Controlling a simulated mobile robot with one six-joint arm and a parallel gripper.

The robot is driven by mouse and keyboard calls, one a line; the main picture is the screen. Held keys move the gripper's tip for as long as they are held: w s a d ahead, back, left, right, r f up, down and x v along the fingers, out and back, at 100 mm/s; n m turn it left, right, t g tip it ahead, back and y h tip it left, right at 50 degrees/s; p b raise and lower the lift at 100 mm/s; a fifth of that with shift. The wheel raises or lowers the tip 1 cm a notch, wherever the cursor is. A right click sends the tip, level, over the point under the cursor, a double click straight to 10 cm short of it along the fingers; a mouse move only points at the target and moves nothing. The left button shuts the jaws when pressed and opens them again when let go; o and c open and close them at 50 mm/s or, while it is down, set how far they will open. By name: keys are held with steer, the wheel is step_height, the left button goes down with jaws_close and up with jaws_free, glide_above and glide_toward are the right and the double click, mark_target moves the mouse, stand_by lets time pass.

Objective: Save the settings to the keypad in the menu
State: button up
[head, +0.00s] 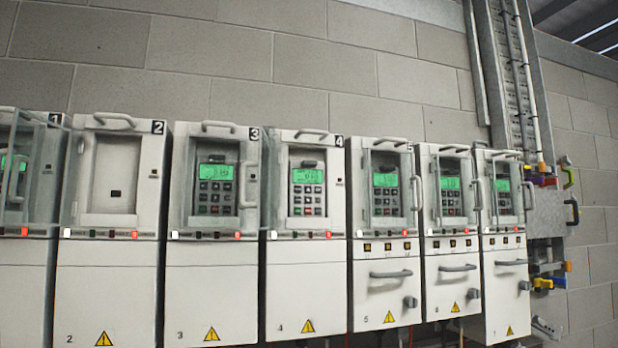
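A row of numbered grey drives stands against the wall. Keypads with lit green screens and buttons show on drive 1 (14,163), drive 3 (215,188), drive 4 (307,190), drive 5 (386,193), drive 6 (451,195) and drive 7 (504,196). The screen text is too small to read. Drive 2 has an empty keypad recess (115,175) with a small dark socket. Clear covers with handles seem to stand in front of several keypads; drive 4's keypad looks uncovered. My gripper is not in view.
Small red lights glow on several drives below the keypads. Drives 5, 6 and 7 have lower handles (390,274) and grey knobs (410,302) jutting out. A cable duct (515,80) and a rack of coloured locks or clips (560,180) are at the right.

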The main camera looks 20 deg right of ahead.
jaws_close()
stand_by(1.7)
